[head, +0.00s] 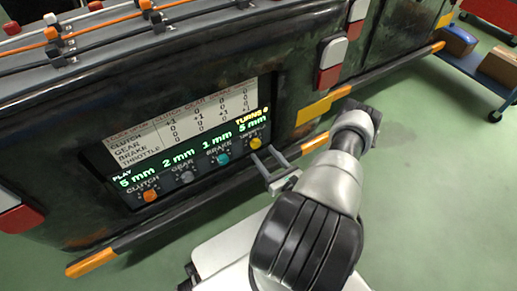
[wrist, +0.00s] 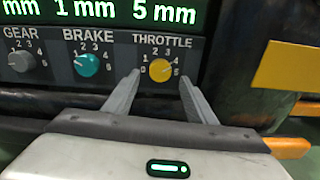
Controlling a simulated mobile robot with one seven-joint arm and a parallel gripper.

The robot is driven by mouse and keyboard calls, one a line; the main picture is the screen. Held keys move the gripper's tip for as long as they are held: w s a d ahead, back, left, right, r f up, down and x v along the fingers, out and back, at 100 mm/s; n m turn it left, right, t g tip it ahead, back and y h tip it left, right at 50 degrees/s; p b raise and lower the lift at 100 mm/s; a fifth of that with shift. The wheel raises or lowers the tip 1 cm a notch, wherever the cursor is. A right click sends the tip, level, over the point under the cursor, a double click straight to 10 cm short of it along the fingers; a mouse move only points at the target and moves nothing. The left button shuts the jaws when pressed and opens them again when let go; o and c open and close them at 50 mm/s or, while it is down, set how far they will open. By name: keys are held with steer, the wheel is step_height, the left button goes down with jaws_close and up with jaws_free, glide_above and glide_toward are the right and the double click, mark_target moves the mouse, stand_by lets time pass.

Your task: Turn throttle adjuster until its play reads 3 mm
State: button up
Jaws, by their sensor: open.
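The throttle adjuster is a yellow knob (head: 256,143) at the right end of a row on the dark panel. It also shows in the wrist view (wrist: 160,70), with a numbered dial around it. Its pointer is too small to read surely. The display (wrist: 160,12) above it reads 5 mm for throttle. My gripper (head: 268,158) is open in front of the knob. In the wrist view my gripper (wrist: 160,80) has one finger at each side of the knob, with gaps between; I cannot tell how far the tips are from the panel.
The other knobs are orange clutch (head: 151,195), grey gear (head: 187,177) and teal brake (head: 223,159), reading 5, 2 and 1 mm. A printed table (head: 185,120) sits above them. An orange rail (head: 92,263) runs below the panel. Cables (head: 120,30) cross the top.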

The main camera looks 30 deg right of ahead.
mark_target(257, 145)
steer(key=w, duration=0.5)
steer(key=shift+b, duration=0.35)
steer(key=c, duration=1)
